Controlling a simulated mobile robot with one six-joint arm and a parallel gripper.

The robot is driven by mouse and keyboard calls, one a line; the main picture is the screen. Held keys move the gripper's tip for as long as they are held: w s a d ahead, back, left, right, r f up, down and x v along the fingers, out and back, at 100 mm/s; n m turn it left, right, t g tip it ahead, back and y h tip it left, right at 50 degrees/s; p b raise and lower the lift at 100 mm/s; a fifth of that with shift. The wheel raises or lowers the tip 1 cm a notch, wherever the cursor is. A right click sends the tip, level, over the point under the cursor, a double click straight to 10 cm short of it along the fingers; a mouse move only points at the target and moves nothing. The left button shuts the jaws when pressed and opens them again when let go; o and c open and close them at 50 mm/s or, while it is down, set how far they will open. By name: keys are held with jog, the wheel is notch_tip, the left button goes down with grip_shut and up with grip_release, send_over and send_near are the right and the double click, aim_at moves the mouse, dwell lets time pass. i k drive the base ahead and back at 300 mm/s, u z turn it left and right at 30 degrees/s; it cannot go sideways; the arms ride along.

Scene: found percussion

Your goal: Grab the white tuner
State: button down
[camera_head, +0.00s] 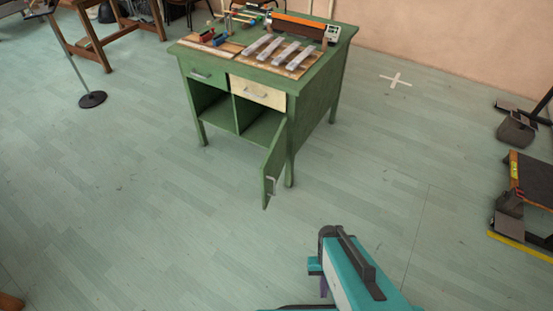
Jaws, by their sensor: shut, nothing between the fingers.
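A small white box (333,33) with a dark marking on its face stands at the back right corner of the green desk (318,98). It looks like the white tuner, though it is too small to read. It is beside the right end of a long orange-brown bar (298,27). Part of my teal and dark arm shows at the bottom, well short of the desk. My gripper cannot be made out in this view.
Several pale metal bars (270,48) lie on the desktop, with small coloured items at its left. A lower green door (273,172) hangs open toward me. The floor before the desk is clear. Dark equipment (516,130) stands at the right, and a stand's round base (92,99) at the left.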

aim_at(332, 32)
jog(key=u, duration=0.1)
jog(key=i, duration=0.9)
jog(key=u, duration=0.35)
